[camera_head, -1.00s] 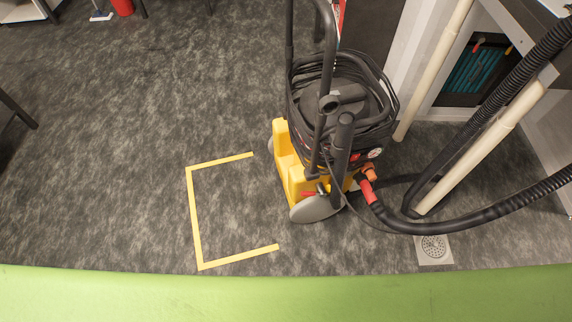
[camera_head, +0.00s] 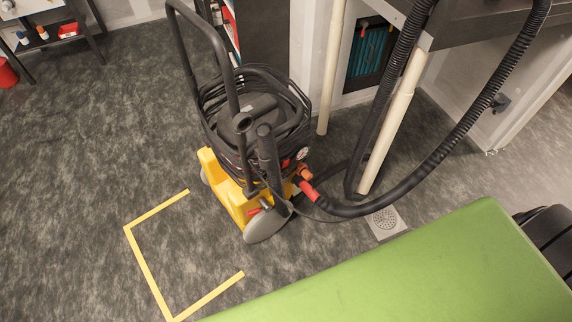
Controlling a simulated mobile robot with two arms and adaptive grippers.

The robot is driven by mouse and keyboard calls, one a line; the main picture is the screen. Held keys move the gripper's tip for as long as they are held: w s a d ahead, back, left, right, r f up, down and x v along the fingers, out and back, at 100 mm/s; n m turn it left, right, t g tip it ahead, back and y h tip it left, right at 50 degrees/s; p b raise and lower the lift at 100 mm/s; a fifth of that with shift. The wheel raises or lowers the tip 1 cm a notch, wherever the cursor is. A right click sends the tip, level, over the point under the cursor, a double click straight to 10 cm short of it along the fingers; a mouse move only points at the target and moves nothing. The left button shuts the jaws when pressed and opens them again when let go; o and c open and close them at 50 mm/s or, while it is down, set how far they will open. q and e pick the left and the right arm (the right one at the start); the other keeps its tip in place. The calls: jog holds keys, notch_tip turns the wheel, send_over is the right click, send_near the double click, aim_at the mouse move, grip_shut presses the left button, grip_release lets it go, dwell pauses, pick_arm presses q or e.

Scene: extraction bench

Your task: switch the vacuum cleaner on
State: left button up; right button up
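The vacuum cleaner (camera_head: 262,118) stands upright on the dark floor at the centre-left. It has a yellow base (camera_head: 226,188), a black body wrapped in black cable, and a tall black handle (camera_head: 206,42). A dial (camera_head: 302,153) shows on its right side, close to an orange and red hose connector (camera_head: 306,184). A black hose (camera_head: 420,180) runs from the connector to the right and up. I cannot make out the switch's position. Neither of my grippers is in view.
Yellow floor tape (camera_head: 144,262) marks a corner left of the vacuum. A green surface (camera_head: 420,275) fills the lower right foreground. Cream pipes (camera_head: 392,120) and a bench (camera_head: 490,35) stand behind at the right. A floor drain (camera_head: 386,222) lies right of the vacuum.

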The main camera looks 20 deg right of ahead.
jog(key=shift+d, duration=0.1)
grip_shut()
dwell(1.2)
